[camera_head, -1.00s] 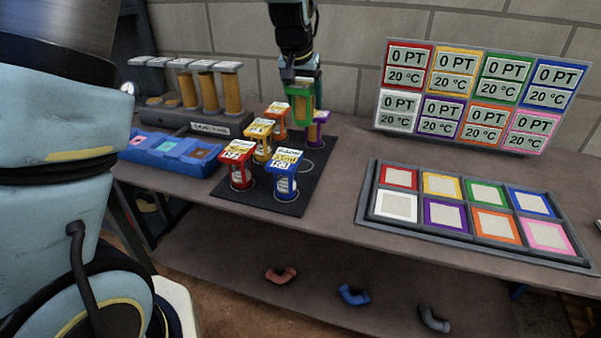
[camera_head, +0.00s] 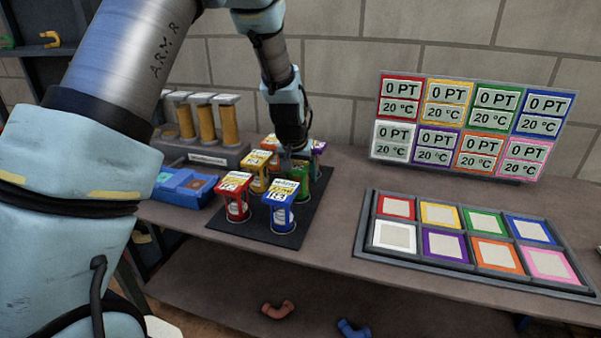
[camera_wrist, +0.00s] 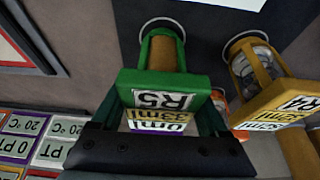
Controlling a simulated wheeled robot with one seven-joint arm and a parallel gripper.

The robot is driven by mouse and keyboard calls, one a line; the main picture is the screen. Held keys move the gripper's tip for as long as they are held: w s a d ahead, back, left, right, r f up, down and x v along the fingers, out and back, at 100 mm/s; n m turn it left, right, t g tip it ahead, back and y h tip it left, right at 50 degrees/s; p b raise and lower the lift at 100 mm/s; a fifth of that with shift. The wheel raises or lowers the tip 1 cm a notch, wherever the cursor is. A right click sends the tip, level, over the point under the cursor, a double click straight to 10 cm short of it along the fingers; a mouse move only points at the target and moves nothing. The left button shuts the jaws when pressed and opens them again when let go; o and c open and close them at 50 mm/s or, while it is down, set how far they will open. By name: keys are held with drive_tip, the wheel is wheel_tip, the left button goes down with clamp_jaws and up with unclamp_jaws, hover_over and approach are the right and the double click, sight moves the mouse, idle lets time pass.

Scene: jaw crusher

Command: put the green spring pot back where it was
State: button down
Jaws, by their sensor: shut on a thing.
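My gripper (camera_head: 293,158) is shut on the green spring pot (camera_head: 299,182), low over the black mat (camera_head: 322,190). In the wrist view the green pot (camera_wrist: 158,84), labelled R5, is between the fingers, its base near a ring (camera_wrist: 162,24) on the mat. I cannot tell whether the base touches the mat. In the head view the gripper and the blue pot (camera_head: 279,210) hide part of the green pot. The red pot (camera_head: 238,203), yellow pot (camera_head: 257,175) and purple pot (camera_head: 318,150) stand close by on the mat.
An orange pot (camera_wrist: 221,104) shows partly in the wrist view. A tray of coloured frames (camera_head: 468,240) lies at right under a sign board (camera_head: 470,125). A blue box (camera_head: 184,189) and a rack of yellow cylinders (camera_head: 206,152) are at left. Bare bench separates mat and tray.

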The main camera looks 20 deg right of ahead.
drive_tip(key=shift+f, duration=0.2)
unclamp_jaws()
drive_tip(key=shift+s+r, duration=0.1)
drive_tip(key=shift+r, duration=0.35)
drive_tip(key=b+v, duration=0.2)
drive_tip(key=v, duration=0.9)
drive_tip(key=shift+s+a+r, duration=0.1)
drive_tip(key=shift+s+a, duration=0.05)
drive_tip(key=a+f+n+y, duration=0.1)
drive_tip(key=a+n, duration=0.1)
drive_tip(key=a, duration=0.8)
drive_tip(key=a+f+n+y, duration=0.1)
drive_tip(key=a+f+n, duration=0.1)
drive_tip(key=a, duration=0.9)
drive_tip(key=s+a+f+n+g, duration=0.1)
drive_tip(key=s+a+f+n, duration=0.1)
drive_tip(key=s+a, duration=0.6)
drive_tip(key=a+n, duration=0.1)
drive_tip(key=a, duration=0.4)
drive_tip(key=shift+s+a+f+g+y, duration=0.2)
drive_tip(key=shift+f+g+y, duration=0.1)
drive_tip(key=shift+y, duration=0.1)
